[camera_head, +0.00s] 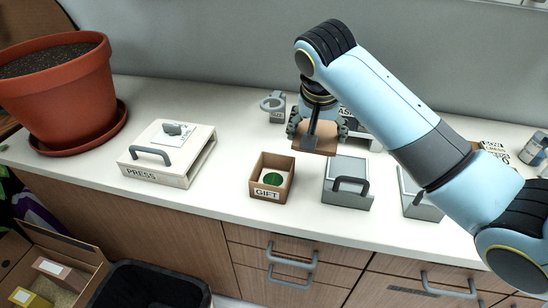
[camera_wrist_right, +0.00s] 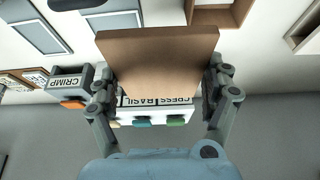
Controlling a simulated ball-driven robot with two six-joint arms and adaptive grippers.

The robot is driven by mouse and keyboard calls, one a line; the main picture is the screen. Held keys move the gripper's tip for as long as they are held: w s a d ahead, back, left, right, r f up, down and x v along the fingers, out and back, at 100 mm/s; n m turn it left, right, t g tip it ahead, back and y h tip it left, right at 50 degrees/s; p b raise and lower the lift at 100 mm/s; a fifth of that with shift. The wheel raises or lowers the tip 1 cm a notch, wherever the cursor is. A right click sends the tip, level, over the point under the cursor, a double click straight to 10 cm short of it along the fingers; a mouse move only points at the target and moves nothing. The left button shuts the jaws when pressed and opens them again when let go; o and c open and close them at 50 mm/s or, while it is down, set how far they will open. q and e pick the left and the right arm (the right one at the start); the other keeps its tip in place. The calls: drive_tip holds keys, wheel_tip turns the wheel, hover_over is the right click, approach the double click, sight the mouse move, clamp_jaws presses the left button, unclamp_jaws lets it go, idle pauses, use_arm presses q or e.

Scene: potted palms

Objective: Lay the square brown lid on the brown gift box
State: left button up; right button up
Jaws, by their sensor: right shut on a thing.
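The brown gift box (camera_head: 266,194) stands open on the white counter, with a "GIFT" label on its front and a round green thing (camera_head: 271,179) inside. My right gripper (camera_head: 317,135) is shut on the square brown lid (camera_head: 327,145), holding it above the counter, behind and to the right of the box. In the right wrist view the lid (camera_wrist_right: 158,65) spans between the two fingers, and part of the box rim (camera_wrist_right: 214,17) shows beyond it. My left gripper is not in view.
A white "PRESS" box (camera_head: 165,158) with a grey handle stands left of the gift box. A grey handled box (camera_head: 347,187) stands close on its right. A potted plant (camera_head: 65,95) is at far left. The counter in front of the gift box is narrow.

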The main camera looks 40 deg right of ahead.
drive_tip(key=w+a+f, duration=0.2)
drive_tip(key=f, duration=0.1)
drive_tip(key=w+a+f, duration=0.2)
drive_tip(key=a+f, duration=0.1)
drive_tip(key=w+a+f, duration=0.2)
drive_tip(key=f, duration=0.1)
drive_tip(key=shift+a, duration=0.15)
drive_tip(key=shift+f, duration=0.5)
drive_tip(key=o, duration=0.9)
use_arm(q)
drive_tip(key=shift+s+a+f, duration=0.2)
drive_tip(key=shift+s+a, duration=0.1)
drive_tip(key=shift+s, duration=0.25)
